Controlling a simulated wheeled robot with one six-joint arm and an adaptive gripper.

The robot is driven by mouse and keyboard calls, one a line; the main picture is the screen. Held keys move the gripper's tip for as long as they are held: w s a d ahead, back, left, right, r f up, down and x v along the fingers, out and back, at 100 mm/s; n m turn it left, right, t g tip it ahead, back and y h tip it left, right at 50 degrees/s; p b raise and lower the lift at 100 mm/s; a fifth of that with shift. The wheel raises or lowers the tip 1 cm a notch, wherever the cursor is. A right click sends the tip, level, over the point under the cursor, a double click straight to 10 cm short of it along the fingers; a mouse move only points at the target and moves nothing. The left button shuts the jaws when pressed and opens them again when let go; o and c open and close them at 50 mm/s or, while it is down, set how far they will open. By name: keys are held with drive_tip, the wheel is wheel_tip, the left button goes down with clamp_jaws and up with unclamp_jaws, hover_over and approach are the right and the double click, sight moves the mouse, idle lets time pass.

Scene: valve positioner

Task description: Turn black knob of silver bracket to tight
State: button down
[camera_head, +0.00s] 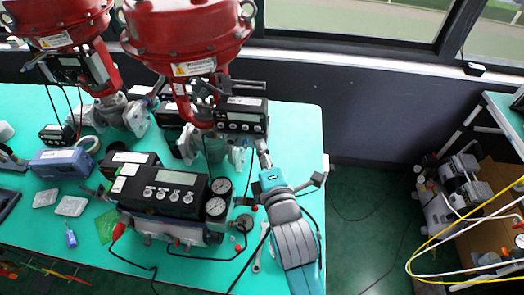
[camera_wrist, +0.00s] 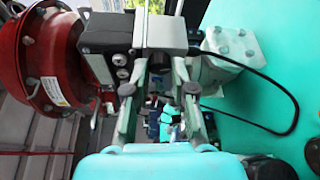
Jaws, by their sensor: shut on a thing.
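My gripper (camera_head: 262,150) reaches up from the lower right to the side of the rear black positioner (camera_head: 240,120), under the large red actuator. In the wrist view, my gripper (camera_wrist: 163,55) has its two grey fingers pointing away, their tips closed in on a small part at the silver bracket (camera_wrist: 165,22). The bracket is a pale upright piece beside the dark positioner box (camera_wrist: 110,38). I cannot read whether the knob is loose or tight.
The red actuator (camera_head: 185,28) overhangs the work spot. A front black positioner with gauges (camera_head: 165,190) stands left of my arm, with black cables around it. A pale valve block (camera_wrist: 228,45) is right of the fingers. The green table (camera_head: 310,130) is clear at its right edge.

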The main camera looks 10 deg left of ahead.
drive_tip(key=m, duration=0.2)
drive_tip(key=m+t, duration=0.1)
drive_tip(key=m, duration=0.1)
drive_tip(key=m+t, duration=0.1)
drive_tip(key=m, duration=0.1)
drive_tip(key=shift+f, duration=0.3)
drive_tip(key=shift+m+t, duration=0.3)
drive_tip(key=shift+m, duration=0.2)
drive_tip(key=c, duration=1.2)
unclamp_jaws()
drive_tip(key=shift+c, duration=0.2)
drive_tip(key=v, duration=1.2)
